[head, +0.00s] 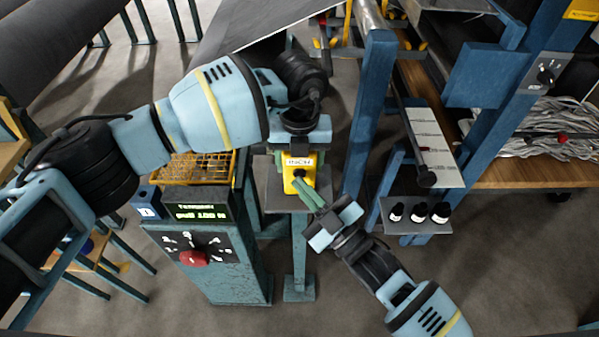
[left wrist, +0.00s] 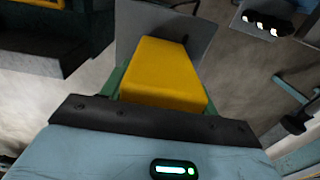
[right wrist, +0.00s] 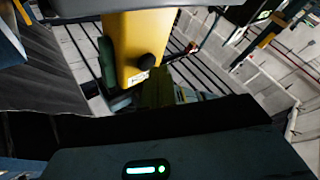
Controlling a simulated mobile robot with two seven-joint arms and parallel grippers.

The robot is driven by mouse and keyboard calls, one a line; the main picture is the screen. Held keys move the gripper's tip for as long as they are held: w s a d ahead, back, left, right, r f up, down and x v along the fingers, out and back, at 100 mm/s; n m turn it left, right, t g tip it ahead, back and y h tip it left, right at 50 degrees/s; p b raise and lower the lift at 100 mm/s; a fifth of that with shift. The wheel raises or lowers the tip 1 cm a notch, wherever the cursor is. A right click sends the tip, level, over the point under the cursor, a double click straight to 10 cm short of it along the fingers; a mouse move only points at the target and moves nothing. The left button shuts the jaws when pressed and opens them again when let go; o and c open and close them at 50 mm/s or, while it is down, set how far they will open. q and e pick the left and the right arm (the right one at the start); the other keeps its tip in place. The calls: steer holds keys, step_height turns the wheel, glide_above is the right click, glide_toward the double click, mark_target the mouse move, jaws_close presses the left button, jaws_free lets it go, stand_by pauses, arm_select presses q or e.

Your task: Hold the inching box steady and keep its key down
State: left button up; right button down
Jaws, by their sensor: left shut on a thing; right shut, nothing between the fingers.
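The yellow inching box (head: 296,184) stands upright on a small grey shelf on a post, its label and round black key (head: 299,173) facing me. My left gripper (head: 298,160) comes over it from behind and is shut on it, green fingers at its sides; the box's yellow top (left wrist: 165,75) fills the space between them in the left wrist view. My right gripper (head: 302,184) is shut and empty, its green fingertips close to the key. In the right wrist view the fingertips (right wrist: 157,78) lie just beside the key (right wrist: 146,61); I cannot tell whether they touch or press it.
A console with a red knob (head: 194,258) and lit display (head: 197,212) stands left of the post, a yellow wire basket (head: 190,167) behind it. A blue upright (head: 370,115) and a small shelf with black bottles (head: 418,212) stand to the right. The floor in front is clear.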

steer(key=shift+w, duration=0.5)
stand_by(2.3)
stand_by(3.4)
steer(key=shift+s, duration=1)
steer(key=shift+s, duration=2.5)
